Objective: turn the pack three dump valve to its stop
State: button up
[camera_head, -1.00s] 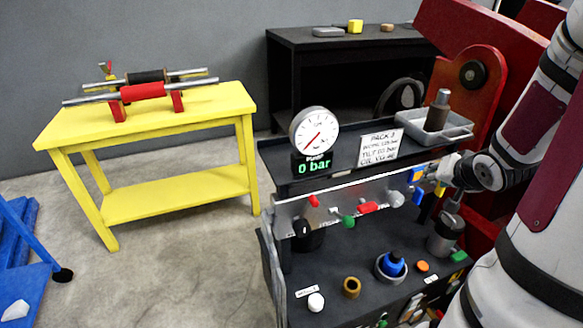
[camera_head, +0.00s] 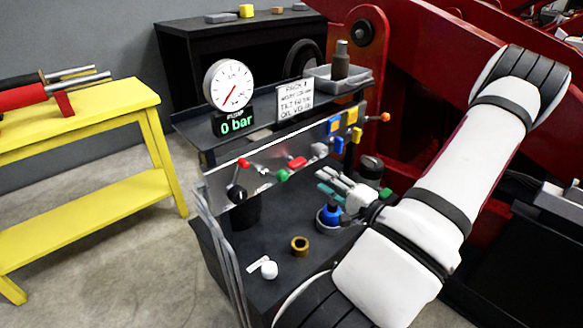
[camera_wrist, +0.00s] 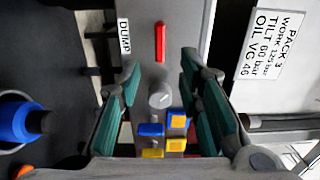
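A red bar handle (camera_wrist: 160,41) stands upright on the grey panel in the wrist view, beside a white DUMP label (camera_wrist: 124,36). A round grey knob (camera_wrist: 159,95) sits below it. In the head view a red handle (camera_head: 297,162) and the grey knob (camera_head: 319,149) show on the sloping panel. My gripper (camera_wrist: 162,76) is open, with green-padded fingers on both sides of the panel strip. Nothing is held between them, and I see no contact with the handle. In the head view my gripper (camera_head: 326,181) is in front of the panel's right half.
The gauge (camera_head: 229,85) above the panel reads 0 bar. Blue and yellow blocks (camera_wrist: 177,120) sit low between my fingers. Red machinery (camera_head: 430,75) is behind my arm.

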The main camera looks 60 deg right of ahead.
aim_at(300, 165)
jog(key=b+x, duration=0.2)
jog(key=x, duration=1)
jog(key=shift+d+b, duration=0.1)
jog(key=shift+b, duration=0.25)
jog(key=shift+c, duration=0.4)
grip_shut()
